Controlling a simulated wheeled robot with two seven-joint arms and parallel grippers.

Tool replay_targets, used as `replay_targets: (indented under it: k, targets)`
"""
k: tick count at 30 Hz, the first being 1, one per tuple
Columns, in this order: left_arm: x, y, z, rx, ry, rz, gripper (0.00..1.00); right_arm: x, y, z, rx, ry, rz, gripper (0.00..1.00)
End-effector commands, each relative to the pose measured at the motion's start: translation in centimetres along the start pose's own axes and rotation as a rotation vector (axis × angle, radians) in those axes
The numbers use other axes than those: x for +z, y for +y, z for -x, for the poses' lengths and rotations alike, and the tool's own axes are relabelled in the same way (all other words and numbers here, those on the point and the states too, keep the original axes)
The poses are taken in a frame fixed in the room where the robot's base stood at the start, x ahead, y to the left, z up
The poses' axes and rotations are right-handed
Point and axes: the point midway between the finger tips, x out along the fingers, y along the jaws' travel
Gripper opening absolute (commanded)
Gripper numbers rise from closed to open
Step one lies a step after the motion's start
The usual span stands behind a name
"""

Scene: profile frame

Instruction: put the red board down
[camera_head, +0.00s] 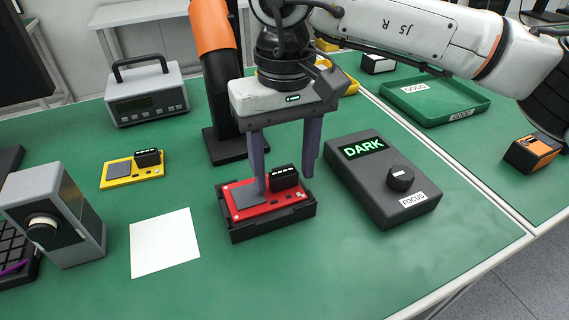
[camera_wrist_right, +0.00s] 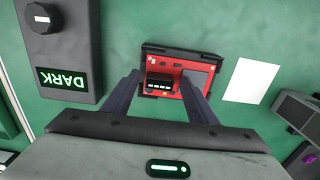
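The red board (camera_head: 250,201), with a grey chip and a black connector, lies flat in a shallow black holder (camera_head: 270,226) on the green bench. My right gripper (camera_head: 284,184) is above it, pointing down, with its two fingers spread apart. In the right wrist view, the red board (camera_wrist_right: 173,72) shows beyond the fingertips of my right gripper (camera_wrist_right: 160,78). One fingertip overlaps the board in the picture and the other appears just outside its edge; I see no grip on it. My left gripper is out of view.
A dark box reading DARK (camera_head: 385,180) stands right of the holder. A white sheet (camera_head: 165,243), a yellow board (camera_head: 131,171) and a grey device with a knob (camera_head: 60,215) are left. A green tray (camera_head: 435,97) and an orange-black item (camera_head: 535,153) are right. The front middle is clear.

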Motion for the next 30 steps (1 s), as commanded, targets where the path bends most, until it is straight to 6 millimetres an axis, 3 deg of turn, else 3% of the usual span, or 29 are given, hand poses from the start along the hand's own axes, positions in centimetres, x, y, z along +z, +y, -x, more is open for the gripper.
replay_targets:
  k: [7,19,30]
  targets:
    - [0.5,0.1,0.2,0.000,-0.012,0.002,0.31,-0.1,0.0,1.0,0.000,0.001,0.000,0.53]
    - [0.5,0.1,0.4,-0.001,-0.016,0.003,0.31,-0.1,0.0,7.1,0.000,0.002,0.001,0.53]
    - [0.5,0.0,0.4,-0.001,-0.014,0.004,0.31,0.0,0.0,7.8,0.000,-0.001,0.001,0.53]
